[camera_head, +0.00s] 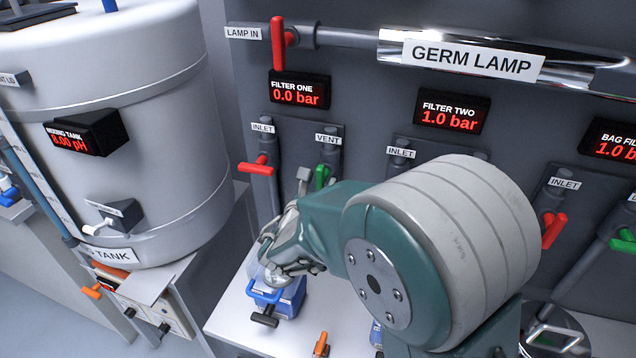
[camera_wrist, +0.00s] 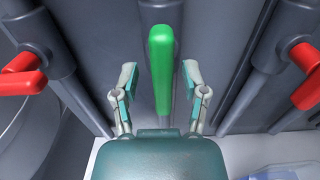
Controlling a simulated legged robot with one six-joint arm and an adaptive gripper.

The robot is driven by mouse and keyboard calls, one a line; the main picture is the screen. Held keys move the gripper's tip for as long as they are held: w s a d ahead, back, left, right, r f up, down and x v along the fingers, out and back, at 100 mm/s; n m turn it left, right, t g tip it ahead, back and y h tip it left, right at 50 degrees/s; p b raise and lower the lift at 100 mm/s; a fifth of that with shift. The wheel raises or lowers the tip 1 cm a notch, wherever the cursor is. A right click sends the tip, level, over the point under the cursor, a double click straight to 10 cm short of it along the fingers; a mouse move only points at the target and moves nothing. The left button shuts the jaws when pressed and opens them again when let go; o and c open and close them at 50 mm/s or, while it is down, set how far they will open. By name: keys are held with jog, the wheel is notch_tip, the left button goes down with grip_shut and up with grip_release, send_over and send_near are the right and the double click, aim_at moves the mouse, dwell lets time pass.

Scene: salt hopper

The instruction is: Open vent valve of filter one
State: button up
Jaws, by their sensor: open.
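The vent valve of filter one has a green handle (camera_head: 321,177) under the VENT label (camera_head: 327,139). In the wrist view the green handle (camera_wrist: 162,68) hangs lengthwise, with its lower end between my two fingers. My gripper (camera_wrist: 160,85) is open, with a finger on each side of the handle and a gap on both sides. In the head view my gripper (camera_head: 304,180) is at the handle, and my arm hides part of it. The filter one display (camera_head: 298,92) reads 0.0 bar.
The red inlet handle (camera_head: 257,165) of filter one is just left of the vent; in the wrist view red handles stand at left (camera_wrist: 22,75) and right (camera_wrist: 305,75). A blue-handled filter housing (camera_head: 277,299) sits below on the white bench (camera_head: 228,312). The mixing tank (camera_head: 150,190) stands left.

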jog(key=v, duration=1.2)
jog(key=shift+a, duration=0.1)
jog(key=s+d+m+g+h, duration=0.2)
jog(key=s+d+m+g, duration=0.25)
jog(key=d+m, duration=0.45)
jog(key=s+d+m+g+h, duration=0.25)
jog(key=d+m+g, duration=0.4)
jog(key=d, duration=0.35)
jog(key=s+r+m+y, duration=0.3)
jog(key=s+m+y, duration=0.7)
jog(key=m, duration=0.7)
jog(key=shift+a, duration=0.35)
